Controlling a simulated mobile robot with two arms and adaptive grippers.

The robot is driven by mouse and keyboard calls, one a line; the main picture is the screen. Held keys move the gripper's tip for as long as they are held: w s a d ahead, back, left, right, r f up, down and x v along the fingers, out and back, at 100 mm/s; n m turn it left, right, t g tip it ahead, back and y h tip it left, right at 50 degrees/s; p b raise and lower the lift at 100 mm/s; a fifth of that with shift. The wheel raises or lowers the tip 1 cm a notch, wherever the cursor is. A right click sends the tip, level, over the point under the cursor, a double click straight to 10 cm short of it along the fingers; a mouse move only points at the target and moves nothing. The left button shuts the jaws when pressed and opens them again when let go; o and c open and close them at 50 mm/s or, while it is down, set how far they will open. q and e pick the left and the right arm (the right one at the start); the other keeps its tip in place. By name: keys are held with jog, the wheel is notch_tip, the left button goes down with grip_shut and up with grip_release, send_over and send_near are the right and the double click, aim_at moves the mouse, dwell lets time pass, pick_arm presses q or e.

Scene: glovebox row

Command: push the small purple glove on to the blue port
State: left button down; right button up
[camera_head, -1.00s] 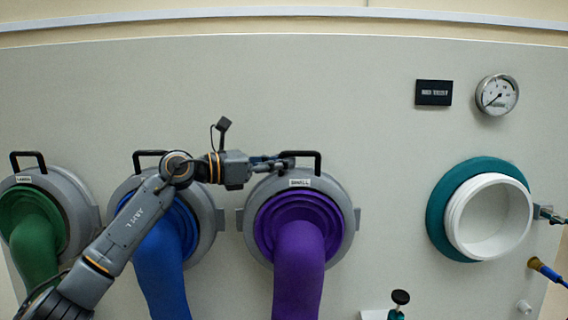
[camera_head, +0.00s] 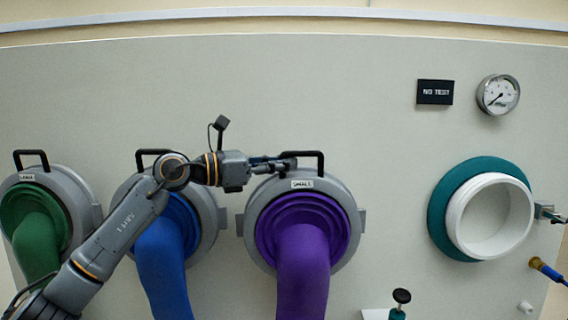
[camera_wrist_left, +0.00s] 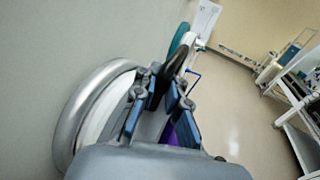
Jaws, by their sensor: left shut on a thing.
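The purple glove (camera_head: 302,262) hangs from a round grey ring (camera_head: 262,258) labelled SMALL, with a black handle (camera_head: 319,162) on top. My left gripper (camera_head: 289,163) comes in from the left and is shut on the left side of this handle. In the left wrist view the black handle (camera_wrist_left: 175,66) lies between its fingers (camera_wrist_left: 160,92), with a bit of purple below. A blue glove (camera_head: 161,262) hangs from another ring to the left. I see no bare blue port; it may be hidden behind the purple glove's ring. My right gripper is not in view.
A green glove (camera_head: 35,235) on its ring is at the far left. A teal ring with a white port (camera_head: 457,222) is at the right. A gauge (camera_head: 498,95), a black plate (camera_head: 435,92) and a black knob (camera_head: 401,296) also show. A silver-and-white ring (camera_wrist_left: 76,118) is on the wall.

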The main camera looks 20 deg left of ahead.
pick_arm(q)
jog(key=shift+s+d+r, duration=0.1)
jog(key=shift+s+r, duration=0.05)
jog(key=shift+s, duration=0.55)
jog(key=shift+s+d+r, duration=0.1)
jog(key=shift+s+d, duration=0.15)
jog(key=shift+s, duration=0.6)
jog(key=s+d+r+b, duration=0.1)
jog(key=s+d, duration=0.1)
jog(key=s, duration=0.5)
jog(key=shift+s+d, duration=0.15)
jog(key=shift+s, duration=0.1)
dwell(0.6)
jog(key=shift+w, duration=0.1)
